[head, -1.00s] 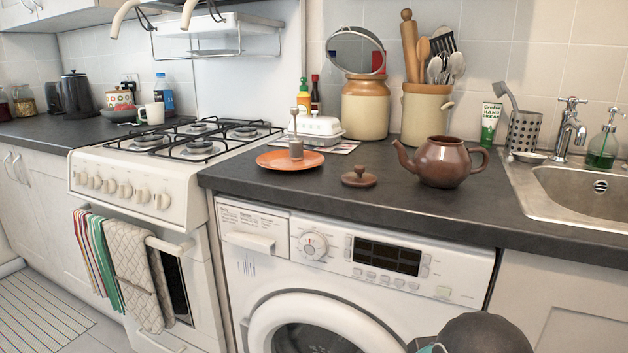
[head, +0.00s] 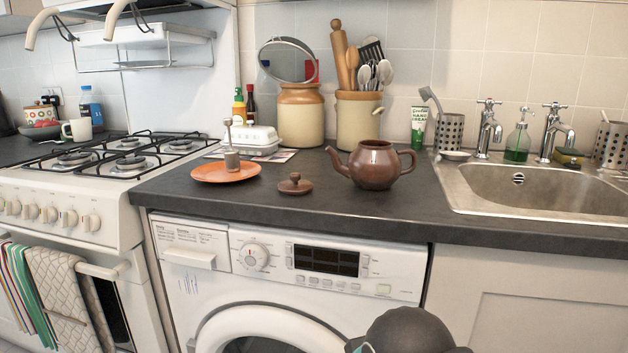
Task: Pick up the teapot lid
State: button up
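The teapot lid (head: 295,184) is a small brown disc with a knob on top. It lies on the dark countertop, apart from the teapot and to its left. The brown teapot (head: 375,167) stands upright without its lid, spout to the left and handle to the right. Part of my arm shows dark and rounded at the bottom edge, in front of the washing machine. My gripper's fingers are not visible.
A white butter dish (head: 251,139) and a utensil crock (head: 357,120) stand behind. The sink (head: 530,187) is at right, the gas hob (head: 120,152) at left. Counter in front of the lid is clear.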

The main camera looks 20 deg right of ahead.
aim_at(296, 186)
jog(key=z, duration=3.85)
jog(key=k, duration=1.65)
jog(key=u, duration=1.7)
